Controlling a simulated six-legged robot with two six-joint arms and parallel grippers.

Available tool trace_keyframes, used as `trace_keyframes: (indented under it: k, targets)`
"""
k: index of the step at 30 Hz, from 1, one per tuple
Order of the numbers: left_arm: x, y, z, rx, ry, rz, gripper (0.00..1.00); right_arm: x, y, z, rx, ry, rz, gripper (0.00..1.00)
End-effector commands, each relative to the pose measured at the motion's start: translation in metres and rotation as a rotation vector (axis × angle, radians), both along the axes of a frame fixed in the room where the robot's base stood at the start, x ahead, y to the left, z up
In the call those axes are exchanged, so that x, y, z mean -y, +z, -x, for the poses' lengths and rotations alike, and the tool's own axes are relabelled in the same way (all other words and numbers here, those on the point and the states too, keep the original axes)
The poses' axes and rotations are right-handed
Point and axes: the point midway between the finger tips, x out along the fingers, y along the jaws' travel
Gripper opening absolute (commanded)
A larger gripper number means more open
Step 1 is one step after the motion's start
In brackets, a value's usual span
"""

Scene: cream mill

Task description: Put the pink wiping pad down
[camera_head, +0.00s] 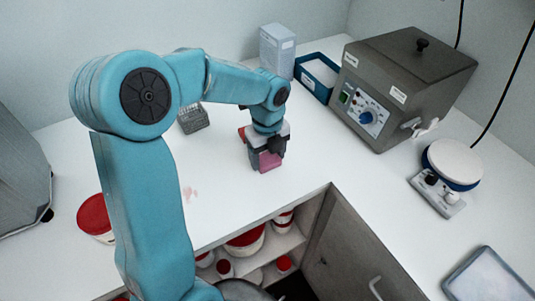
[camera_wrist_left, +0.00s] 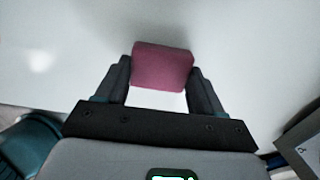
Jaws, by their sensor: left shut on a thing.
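The pink wiping pad (camera_head: 269,161) is a small pink block in the head view, under the end of my left arm near the middle of the white worktop. My left gripper (camera_head: 266,148) is shut on it. In the left wrist view the pad (camera_wrist_left: 162,67) sits between the two dark fingers of the left gripper (camera_wrist_left: 161,80), with white surface behind it. I cannot tell whether the pad touches the worktop. My right gripper is not in view.
A grey water bath (camera_head: 392,85) with a lid, a blue tray (camera_head: 318,76) and a white box (camera_head: 277,50) stand at the back. A round-topped device (camera_head: 452,164) is at right. A wire rack (camera_head: 194,118) and a red-lidded tub (camera_head: 95,217) are left. An open cabinet (camera_head: 290,240) lies below the edge.

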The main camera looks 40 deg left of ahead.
Motion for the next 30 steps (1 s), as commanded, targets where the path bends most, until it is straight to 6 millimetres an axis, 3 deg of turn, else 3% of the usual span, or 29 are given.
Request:
trace_keyframes:
  k: [3, 4, 6, 17, 30]
  targets:
    - [0.000, -0.005, 0.000, 0.000, 0.000, 0.000, 0.39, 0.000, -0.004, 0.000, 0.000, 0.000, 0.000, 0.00]
    - [0.000, -0.003, 0.000, 0.000, 0.000, 0.000, 0.77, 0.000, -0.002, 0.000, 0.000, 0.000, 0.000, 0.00]
    - [0.000, -0.003, 0.000, 0.000, 0.000, 0.000, 0.93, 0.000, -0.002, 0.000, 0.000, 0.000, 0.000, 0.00]
    - [0.000, 0.005, 0.000, 0.001, 0.000, -0.001, 0.93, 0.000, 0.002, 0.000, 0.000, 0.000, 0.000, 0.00]
    - [0.000, 0.097, 0.000, 0.004, -0.001, -0.001, 0.93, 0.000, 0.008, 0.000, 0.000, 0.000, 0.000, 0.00]
